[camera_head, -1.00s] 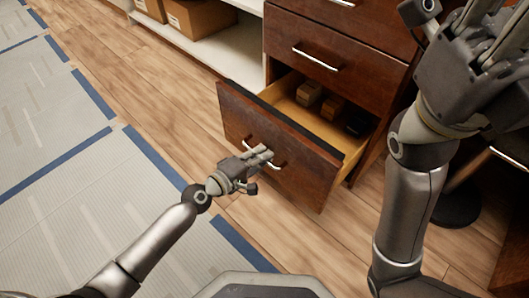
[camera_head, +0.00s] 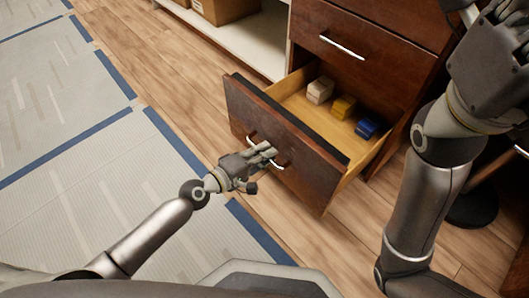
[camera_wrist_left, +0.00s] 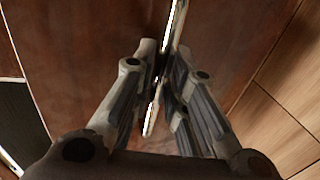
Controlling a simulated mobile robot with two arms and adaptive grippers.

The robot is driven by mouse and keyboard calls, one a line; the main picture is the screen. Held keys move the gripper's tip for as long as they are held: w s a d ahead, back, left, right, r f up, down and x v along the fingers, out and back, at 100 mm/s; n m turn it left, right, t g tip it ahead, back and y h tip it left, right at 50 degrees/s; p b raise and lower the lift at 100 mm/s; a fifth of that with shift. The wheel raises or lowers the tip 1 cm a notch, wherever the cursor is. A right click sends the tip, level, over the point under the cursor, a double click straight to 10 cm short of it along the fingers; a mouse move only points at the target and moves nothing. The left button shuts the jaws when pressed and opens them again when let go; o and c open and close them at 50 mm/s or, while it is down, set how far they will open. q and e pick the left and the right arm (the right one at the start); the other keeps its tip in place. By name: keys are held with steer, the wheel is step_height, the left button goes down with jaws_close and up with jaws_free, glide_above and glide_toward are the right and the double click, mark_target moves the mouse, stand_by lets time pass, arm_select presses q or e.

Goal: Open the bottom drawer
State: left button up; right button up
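The bottom drawer (camera_head: 285,145) of the dark wood cabinet is pulled well out. Its front carries a metal handle (camera_head: 276,163), which also shows in the left wrist view (camera_wrist_left: 178,25). My left gripper (camera_head: 266,153) is at this handle; in the left wrist view its fingers lie on both sides of the bar and look closed around it. Part of the handle is hidden by the fingers. My right gripper (camera_head: 500,45) is raised at the upper right, partly cut off by the frame edge, away from the drawer; its finger state is unclear.
Inside the drawer are a pale block (camera_head: 320,90), a yellow block (camera_head: 343,107) and a blue block (camera_head: 367,128). The closed drawer above has its own handle (camera_head: 342,47). A cardboard box (camera_head: 225,8) sits on a white shelf at the left. Wood floor (camera_head: 165,85) lies clear left of the drawer.

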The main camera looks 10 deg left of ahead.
arm_select(q)
steer(key=shift+o, duration=1.1)
steer(key=v, duration=1.2)
